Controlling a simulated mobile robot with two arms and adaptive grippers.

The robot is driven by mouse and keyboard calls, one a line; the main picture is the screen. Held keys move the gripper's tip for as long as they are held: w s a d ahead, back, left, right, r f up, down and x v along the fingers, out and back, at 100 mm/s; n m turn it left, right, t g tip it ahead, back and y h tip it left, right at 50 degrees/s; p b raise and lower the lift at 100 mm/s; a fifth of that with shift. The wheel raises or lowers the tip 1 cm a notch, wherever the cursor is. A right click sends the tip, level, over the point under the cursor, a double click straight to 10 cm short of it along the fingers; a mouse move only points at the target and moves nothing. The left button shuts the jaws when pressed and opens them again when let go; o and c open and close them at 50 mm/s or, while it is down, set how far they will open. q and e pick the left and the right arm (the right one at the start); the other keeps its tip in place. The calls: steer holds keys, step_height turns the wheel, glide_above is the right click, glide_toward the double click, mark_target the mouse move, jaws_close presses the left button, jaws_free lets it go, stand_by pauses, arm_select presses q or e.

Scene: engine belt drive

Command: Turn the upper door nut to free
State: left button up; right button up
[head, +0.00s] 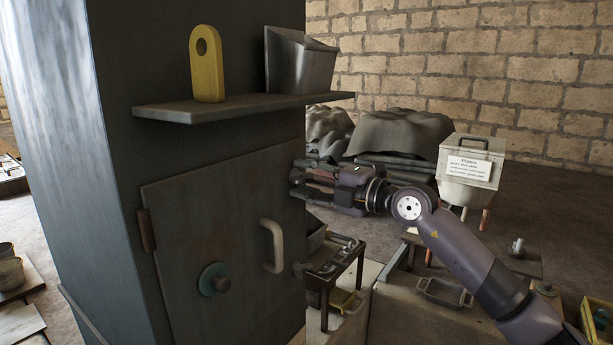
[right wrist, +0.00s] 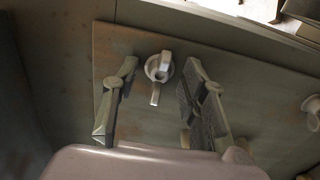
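In the right wrist view, the upper door nut (right wrist: 158,69) is a pale winged nut near the corner of a worn grey-green panel (right wrist: 262,85). My right gripper (right wrist: 160,92) is open, with one finger on each side of the nut and a visible gap to both. In the head view, my right gripper (head: 298,178) reaches in from the right to the right edge of the dark metal cabinet (head: 115,150). The nut is hidden in the head view. My left gripper is out of view.
The cabinet's front door (head: 190,235) has a pale handle (head: 272,246) and a round teal knob (head: 214,279). Above it, a shelf (head: 245,105) holds a yellow tag (head: 206,65) and a metal bin (head: 298,62). A tool cart (head: 335,265) stands below my right arm.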

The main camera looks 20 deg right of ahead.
steer(key=shift+c, duration=0.4)
jaws_close()
steer(key=shift+f, duration=0.1)
steer(key=shift+n+b, duration=4.95)
steer(key=shift+n, duration=4.05)
